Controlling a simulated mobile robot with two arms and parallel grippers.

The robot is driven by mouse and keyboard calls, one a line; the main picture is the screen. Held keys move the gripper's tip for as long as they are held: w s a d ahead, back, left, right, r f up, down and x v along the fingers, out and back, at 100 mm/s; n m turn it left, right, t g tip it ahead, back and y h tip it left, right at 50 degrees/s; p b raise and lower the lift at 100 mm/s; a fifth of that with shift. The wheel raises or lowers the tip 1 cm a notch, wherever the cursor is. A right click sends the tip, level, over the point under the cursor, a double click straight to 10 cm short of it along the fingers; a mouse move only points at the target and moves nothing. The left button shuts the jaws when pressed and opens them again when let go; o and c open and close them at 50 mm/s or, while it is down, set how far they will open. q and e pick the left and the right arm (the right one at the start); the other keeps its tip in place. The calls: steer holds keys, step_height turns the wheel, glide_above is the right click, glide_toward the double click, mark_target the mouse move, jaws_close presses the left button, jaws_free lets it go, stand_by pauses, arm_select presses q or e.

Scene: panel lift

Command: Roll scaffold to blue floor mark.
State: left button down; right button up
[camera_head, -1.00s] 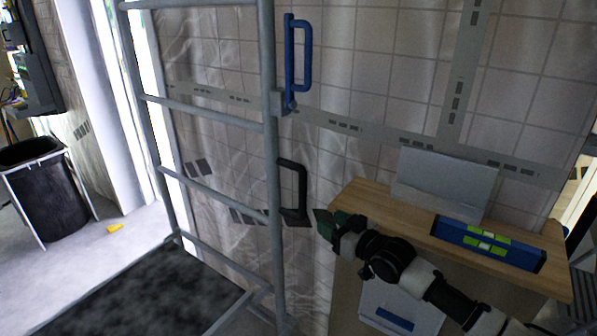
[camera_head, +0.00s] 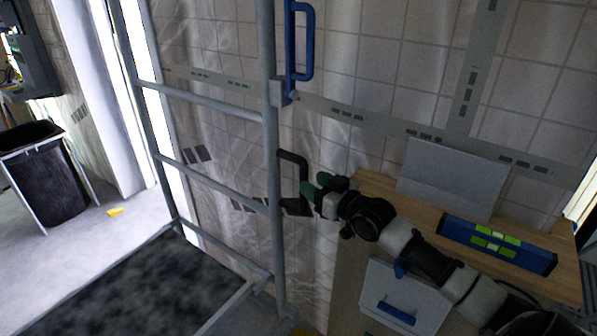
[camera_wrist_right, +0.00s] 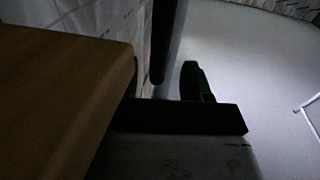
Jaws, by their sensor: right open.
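The scaffold (camera_head: 272,150) is a grey tubular frame with rungs, upright left of centre in the head view. A blue handle (camera_head: 308,42) is high on its right post, and a black handle (camera_head: 304,172) is lower on the same post. My right gripper (camera_head: 314,187) is open, with its green-tipped fingers at the right side of the black handle. In the right wrist view a dark bar (camera_wrist_right: 164,38), apparently this handle, shows between the finger areas; contact is unclear. My left gripper, the scaffold's wheels and a blue floor mark are not visible.
A wooden bench top (camera_head: 375,190) with a blue level (camera_head: 497,243) and a grey panel (camera_head: 450,180) lies close under my right arm. A black bin (camera_head: 45,178) and a yellow scrap (camera_head: 115,212) are at left. A dark speckled surface (camera_head: 150,290) spreads at lower left.

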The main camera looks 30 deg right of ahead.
mark_target(307, 179)
steer(key=shift+w+a+p, duration=0.15)
steer(key=shift+w, duration=0.85)
steer(key=shift+w+a+p, duration=0.1)
steer(key=shift+w+a, duration=0.1)
steer(key=shift+w, duration=0.8)
steer(key=shift+w+a+p, duration=0.15)
steer(key=shift+w, duration=0.85)
steer(key=shift+c, duration=0.4)
jaws_close()
